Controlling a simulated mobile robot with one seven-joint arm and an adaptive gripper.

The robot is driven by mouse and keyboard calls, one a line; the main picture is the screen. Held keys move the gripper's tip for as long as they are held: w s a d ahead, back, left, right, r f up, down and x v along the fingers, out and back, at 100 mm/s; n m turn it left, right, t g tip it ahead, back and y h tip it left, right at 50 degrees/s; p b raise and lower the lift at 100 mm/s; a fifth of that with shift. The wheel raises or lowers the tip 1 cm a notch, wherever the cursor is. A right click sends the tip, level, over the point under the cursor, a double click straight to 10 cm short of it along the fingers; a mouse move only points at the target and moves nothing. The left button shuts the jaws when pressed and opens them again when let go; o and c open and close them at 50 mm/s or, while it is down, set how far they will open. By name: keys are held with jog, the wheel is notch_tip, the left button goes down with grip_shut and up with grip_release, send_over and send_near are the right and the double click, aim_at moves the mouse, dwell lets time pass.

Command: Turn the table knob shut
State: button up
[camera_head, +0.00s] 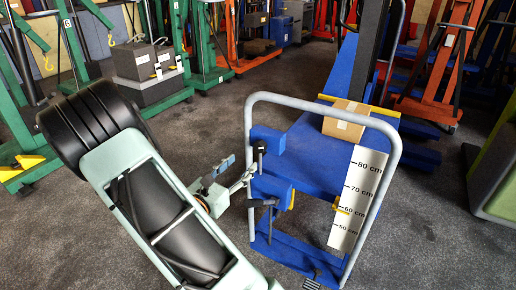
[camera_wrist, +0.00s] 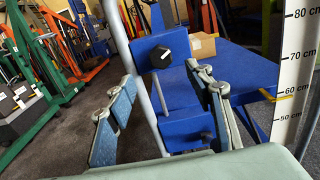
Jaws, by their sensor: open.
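The blue lift table (camera_head: 318,155) stands upright behind a grey tubular push handle. A black knob (camera_wrist: 160,57) sits on a blue block at the handle's left side; in the head view the same black knob (camera_head: 260,148) looks small and partly edge-on. My gripper (camera_head: 240,174) is open and empty, just left of the handle and a little short of the knob. In the wrist view the fingers of my gripper (camera_wrist: 164,82) are spread wide, and the knob shows beyond and between their tips, apart from both. Whether the knob is turned open or shut cannot be told.
A cardboard box (camera_head: 345,120) rests on the table. A white height scale (camera_head: 357,198) stands at the handle's right. A second blue block with a black lever (camera_head: 262,202) sits below the knob. Green lifts (camera_head: 200,40) and an orange jack (camera_head: 445,65) line the back.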

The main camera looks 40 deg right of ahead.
aim_at(258, 147)
jog(key=b+x, duration=0.1)
jog(key=x, duration=0.9)
jog(key=shift+d+b, duration=0.1)
jog(key=shift+b, duration=0.25)
jog(key=shift+c, duration=0.3)
jog(key=c, duration=1.1)
jog(key=shift+r, duration=0.1)
